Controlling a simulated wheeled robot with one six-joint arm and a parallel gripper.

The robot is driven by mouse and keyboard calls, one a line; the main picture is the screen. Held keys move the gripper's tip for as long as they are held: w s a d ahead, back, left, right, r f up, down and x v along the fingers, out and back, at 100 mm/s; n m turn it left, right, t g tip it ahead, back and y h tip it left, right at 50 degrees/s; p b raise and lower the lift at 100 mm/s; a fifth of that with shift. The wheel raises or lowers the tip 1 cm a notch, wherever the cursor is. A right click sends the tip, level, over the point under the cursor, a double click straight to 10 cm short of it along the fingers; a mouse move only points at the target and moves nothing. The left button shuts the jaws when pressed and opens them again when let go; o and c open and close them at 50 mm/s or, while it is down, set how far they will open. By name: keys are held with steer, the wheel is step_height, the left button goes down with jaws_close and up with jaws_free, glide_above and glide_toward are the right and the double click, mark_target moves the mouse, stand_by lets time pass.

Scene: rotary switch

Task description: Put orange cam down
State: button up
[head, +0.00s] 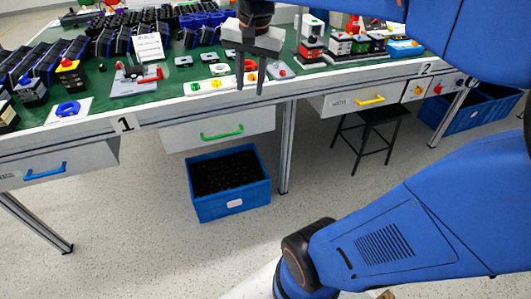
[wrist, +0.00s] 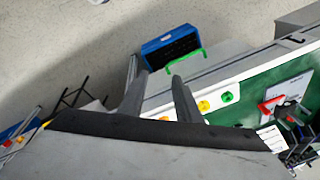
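My gripper (head: 250,90) hangs fingers down over the front edge of the workbench. Its two fingers are apart with nothing seen held between them; the wrist view also shows the spread fingers (wrist: 159,76). A small orange-red piece (head: 251,78) shows behind the fingers on the table edge, in line with a yellow piece (head: 217,84) and a green piece (head: 195,86). In the wrist view the orange-red piece (wrist: 170,116) is partly hidden between the fingers. I cannot tell for sure whether it is the orange cam.
The green-topped bench (head: 175,90) carries switch parts, a red-handled device (head: 150,76) and several dark bins. Below are a drawer with a green handle (head: 222,132), a blue crate (head: 230,205) and a black stool (head: 372,118). The floor in front is clear.

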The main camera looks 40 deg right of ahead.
steer(key=s+a+f+n+t, duration=0.1)
steer(key=s+a+f+n, duration=0.1)
steer(key=s+f+n, duration=0.3)
steer(key=s+a+f+n+t, duration=0.1)
steer(key=s+a+f+n, duration=0.2)
steer(key=s+f, duration=0.4)
steer(key=shift+s+n, duration=0.85)
steer(key=shift+n, duration=0.05)
